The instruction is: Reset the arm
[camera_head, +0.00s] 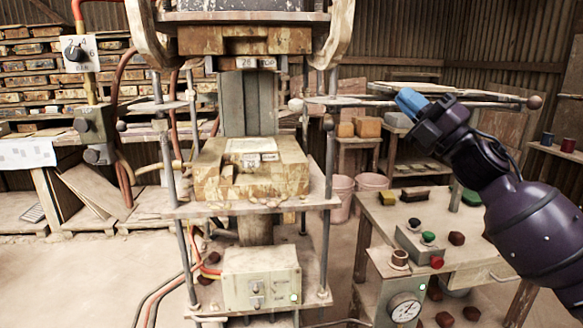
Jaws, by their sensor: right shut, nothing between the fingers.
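My right gripper (409,103) shows at the upper right, at the end of my dark purple arm. It points up and to the left, with blue fingertips shut and nothing between them. It is in front of a horizontal handle bar of the press and above the side table. The tile press (250,175) stands upright in the middle, with a lower block on its plate and an upper block above it, a gap between them. My left gripper is not in view.
A side table (383,222) at the right holds a control box (418,240) with green and red buttons. A pressure gauge (404,308) is in front of it. Ball-ended handle bars (534,102) extend from the press near my right arm. Pink buckets (370,182) stand behind. Shelves of tiles (40,75) line the left wall.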

